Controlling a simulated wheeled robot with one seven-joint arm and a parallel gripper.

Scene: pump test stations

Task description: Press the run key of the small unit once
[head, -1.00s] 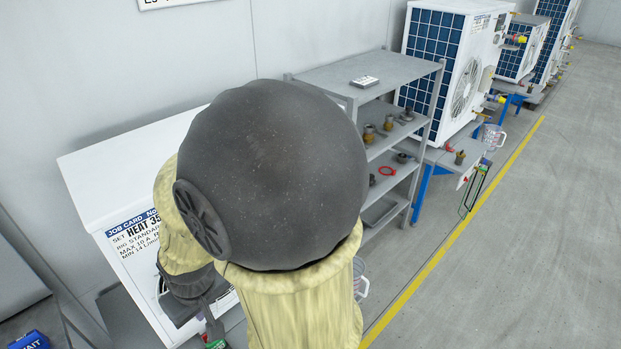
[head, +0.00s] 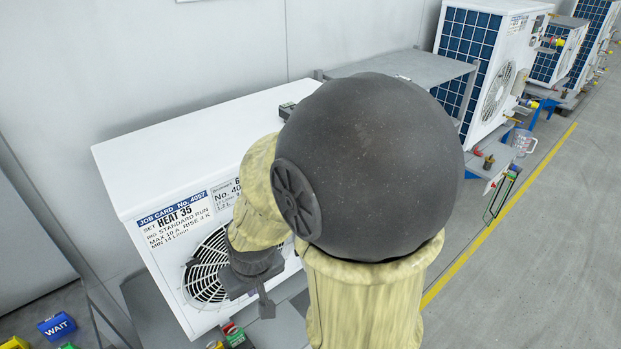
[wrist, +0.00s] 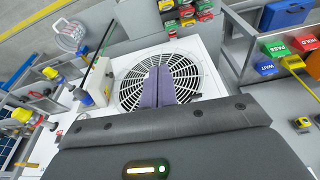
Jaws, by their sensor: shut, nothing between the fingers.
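My gripper (head: 267,310) is shut and empty, pointing down in front of the grille. In the wrist view its fingers (wrist: 160,68) lie together across the grille. I cannot make out a run key; my arm hides the unit's right part.
A small dark box (head: 287,110) sits on the unit's top, right rear. A grey shelf (head: 400,68) and larger units (head: 490,55) stand beyond. Coloured boxes, including a blue WAIT box (head: 57,325), are at lower left. Open floor (head: 545,240) lies to the right.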

